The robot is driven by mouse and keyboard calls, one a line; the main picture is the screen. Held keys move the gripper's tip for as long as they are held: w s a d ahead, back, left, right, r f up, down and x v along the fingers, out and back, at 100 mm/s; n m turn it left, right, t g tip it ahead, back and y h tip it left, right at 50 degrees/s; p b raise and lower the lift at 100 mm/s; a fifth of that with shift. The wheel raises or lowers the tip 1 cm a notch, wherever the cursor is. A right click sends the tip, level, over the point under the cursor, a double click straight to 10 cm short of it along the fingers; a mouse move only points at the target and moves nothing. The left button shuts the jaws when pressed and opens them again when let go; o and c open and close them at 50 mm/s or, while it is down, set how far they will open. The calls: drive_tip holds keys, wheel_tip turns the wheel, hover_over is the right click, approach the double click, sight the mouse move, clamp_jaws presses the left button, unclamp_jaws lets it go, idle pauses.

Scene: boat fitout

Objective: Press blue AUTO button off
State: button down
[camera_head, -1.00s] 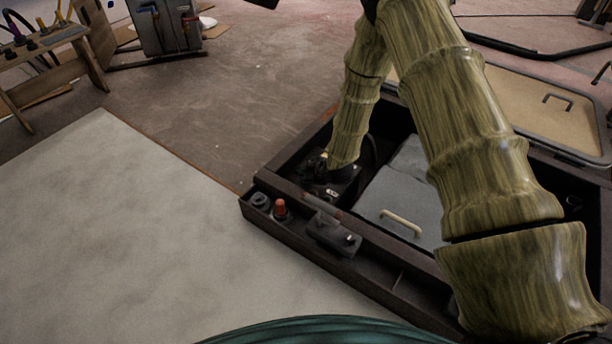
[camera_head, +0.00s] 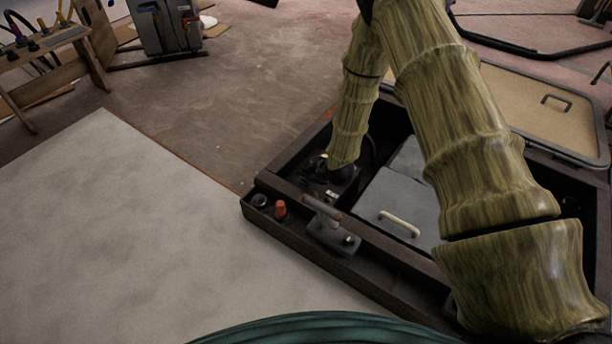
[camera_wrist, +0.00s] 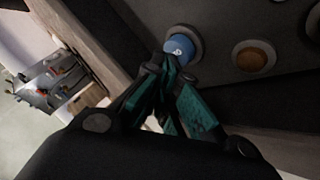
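The blue button (camera_wrist: 180,47) shows in the wrist view, round with a small white mark and a grey collar, on a dark panel. My gripper (camera_wrist: 172,66) has teal-lined fingers that come together at their tips, right beside the lower edge of the blue button. I cannot tell whether the tips touch it. Nothing is seen held. In the head view my gripper (camera_head: 325,165) is small and dark inside the open box, at the end of my arm, and the blue button cannot be made out there.
An orange-brown button (camera_wrist: 252,57) sits right of the blue one. The dark box (camera_head: 352,272) has a red knob (camera_head: 280,208) and a lever (camera_head: 322,208) on its near rim. A grey lid with a handle (camera_head: 400,222) lies inside. The pale surface at left (camera_head: 110,220) is clear.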

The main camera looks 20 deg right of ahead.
drive_tip(key=shift+w+a+r+p, duration=0.1)
drive_tip(key=shift+w+r+p, duration=0.05)
drive_tip(key=shift+r+p, duration=1.85)
drive_tip(key=shift+r+b, duration=0.3)
drive_tip(key=shift+r, duration=0.1)
